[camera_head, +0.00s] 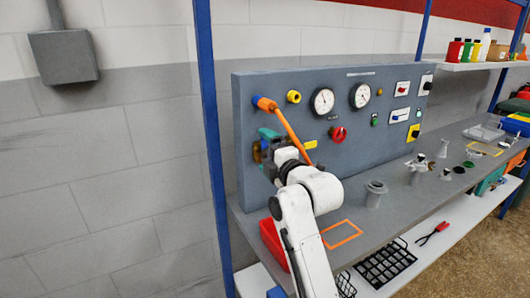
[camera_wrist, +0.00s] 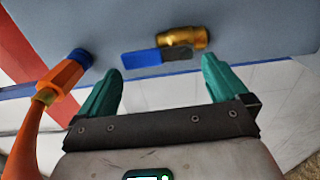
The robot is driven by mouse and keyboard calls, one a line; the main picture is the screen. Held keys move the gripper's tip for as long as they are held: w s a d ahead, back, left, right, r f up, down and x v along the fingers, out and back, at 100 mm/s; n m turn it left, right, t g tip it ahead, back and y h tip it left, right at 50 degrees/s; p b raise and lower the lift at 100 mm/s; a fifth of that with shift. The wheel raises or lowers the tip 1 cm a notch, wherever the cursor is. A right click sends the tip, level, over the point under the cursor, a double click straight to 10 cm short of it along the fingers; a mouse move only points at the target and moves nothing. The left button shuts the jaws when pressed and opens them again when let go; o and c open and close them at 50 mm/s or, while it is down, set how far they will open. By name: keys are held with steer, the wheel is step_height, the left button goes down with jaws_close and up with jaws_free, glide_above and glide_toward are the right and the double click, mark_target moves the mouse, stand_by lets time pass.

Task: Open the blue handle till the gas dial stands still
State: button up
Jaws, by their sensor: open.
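The blue handle (camera_wrist: 140,59) sits on a brass valve (camera_wrist: 182,38) on the grey panel in the wrist view. It lies sideways, pointing left from the valve. My gripper (camera_wrist: 160,68) is open, its two teal fingers apart below and to either side of the handle; I cannot tell whether they touch it. In the head view my gripper (camera_head: 267,144) is at the panel's lower left and largely hides the valve. Two round white dials, a left one (camera_head: 322,101) and a right one (camera_head: 360,95), are on the panel. Their labels and needle motion are unreadable.
An orange hose (camera_head: 290,128) hangs from a fitting above my gripper; it shows at left in the wrist view (camera_wrist: 28,135). A red knob (camera_head: 338,133) and several switches are further right. A red bin (camera_head: 272,243) and metal fittings stand on the bench.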

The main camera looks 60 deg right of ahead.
steer(key=v, duration=0.9)
steer(key=shift+s+b, duration=0.3)
steer(key=shift+b, duration=0.15)
steer(key=shift+a, duration=0.1)
steer(key=w+a+f+m+g+y, duration=0.2)
steer(key=a+f+m+g+y, duration=0.5)
steer(key=a+f, duration=1.45)
steer(key=s+a+f+m+g+y, duration=0.3)
steer(key=s+a+f+m, duration=0.2)
steer(key=s+f, duration=0.3)
steer(key=s+d+f+g, duration=0.2)
steer(key=s+f+g, duration=0.2)
steer(key=s, duration=0.5)
step_height(320, 180, down, 3)
steer(key=shift+r+h+p, duration=0.25)
steer(key=shift+h+p, duration=0.05)
steer(key=shift+p, duration=0.05)
stand_by(0.8)
